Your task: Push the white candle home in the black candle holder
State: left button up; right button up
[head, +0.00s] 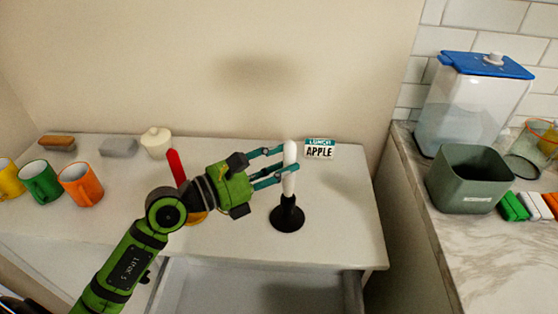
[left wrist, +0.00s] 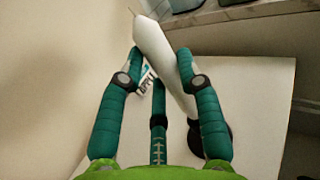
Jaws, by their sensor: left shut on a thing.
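The white candle (head: 290,182) stands nearly upright over the black candle holder (head: 287,215) on the white counter. Its lower end meets the top of the holder; how deep it sits in the socket cannot be told. My left gripper (head: 289,160) comes in from the left, shut on the candle's upper part. In the left wrist view the candle (left wrist: 158,50) lies between the green fingers, wick toward the top, and the holder (left wrist: 222,133) is partly hidden behind a finger. My right gripper is not in view.
A red candle (head: 175,165) stands behind my left arm. Mugs (head: 81,185) are at the left. An open drawer (head: 250,285) lies below the front edge. The counter right of the holder is clear.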

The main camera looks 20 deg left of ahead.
pick_arm(q)
jog(key=shift+f+b, duration=1)
jog(key=shift+f, duration=0.3)
jog(key=shift+s+d+f+b, duration=0.1)
jog(key=shift+d+f+b, duration=0.1)
jog(key=shift+f+b, duration=0.1)
jog(key=shift+d+f, duration=0.1)
jog(key=shift+d, duration=0.15)
jog(key=shift+s, duration=0.1)
jog(key=shift+a+r+p, duration=0.2)
jog(key=shift+r+p, duration=0.4)
jog(key=shift+a+r+p, duration=0.2)
jog(key=shift+r+p, duration=0.35)
jog(key=shift+r, duration=0.05)
jog(key=shift+w, duration=0.2)
jog(key=shift+p, duration=0.35)
dwell(0.7)
